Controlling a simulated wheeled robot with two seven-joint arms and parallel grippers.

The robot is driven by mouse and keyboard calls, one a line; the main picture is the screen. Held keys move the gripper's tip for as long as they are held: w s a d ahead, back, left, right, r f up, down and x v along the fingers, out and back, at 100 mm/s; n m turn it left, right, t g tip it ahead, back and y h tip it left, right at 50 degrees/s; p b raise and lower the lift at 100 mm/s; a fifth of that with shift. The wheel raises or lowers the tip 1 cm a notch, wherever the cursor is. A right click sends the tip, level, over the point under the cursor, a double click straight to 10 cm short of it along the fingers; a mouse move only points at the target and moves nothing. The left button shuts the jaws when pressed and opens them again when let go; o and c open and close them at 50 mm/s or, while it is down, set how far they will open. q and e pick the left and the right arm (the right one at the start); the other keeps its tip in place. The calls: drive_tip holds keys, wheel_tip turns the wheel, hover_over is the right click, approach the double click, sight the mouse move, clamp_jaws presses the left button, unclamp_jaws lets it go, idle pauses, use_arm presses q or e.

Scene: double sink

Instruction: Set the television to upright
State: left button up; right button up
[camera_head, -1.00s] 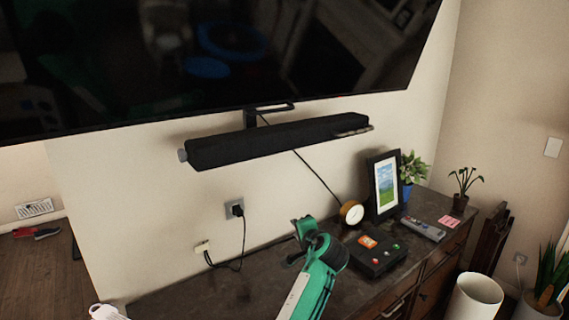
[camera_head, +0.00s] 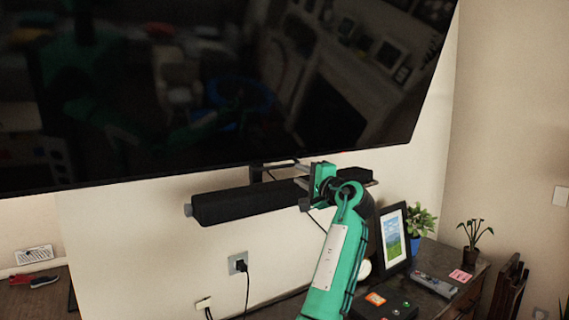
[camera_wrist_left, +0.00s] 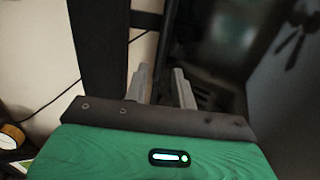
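The television (camera_head: 230,95) is a large dark screen on the wall, filling the top of the head view. Its lower edge slants up to the right; I cannot judge its exact tilt. A black wall mount (camera_head: 257,172) shows under it. My left gripper (camera_head: 320,178) is raised at the television's lower edge, in front of the soundbar. In the left wrist view, the two grey fingers of my left gripper (camera_wrist_left: 161,78) are apart, near the dark television (camera_wrist_left: 215,55). Whether they touch it is unclear. My right gripper is not in view.
A black soundbar (camera_head: 245,203) hangs below the television, partly behind my left gripper. A dark cabinet below holds a picture frame (camera_head: 394,238), a plant (camera_head: 420,222), a remote (camera_head: 435,284) and a black box (camera_head: 385,308). Wall outlets (camera_head: 238,263) are at the lower left.

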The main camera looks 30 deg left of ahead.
sight(284, 166)
use_arm(q)
drive_tip(key=p+x, duration=0.3)
drive_tip(key=x, duration=0.5)
drive_tip(key=shift+r, duration=0.15)
drive_tip(key=shift+w+a, duration=0.2)
drive_tip(key=shift+a, duration=0.4)
clamp_jaws()
drive_tip(key=shift+d, duration=0.1)
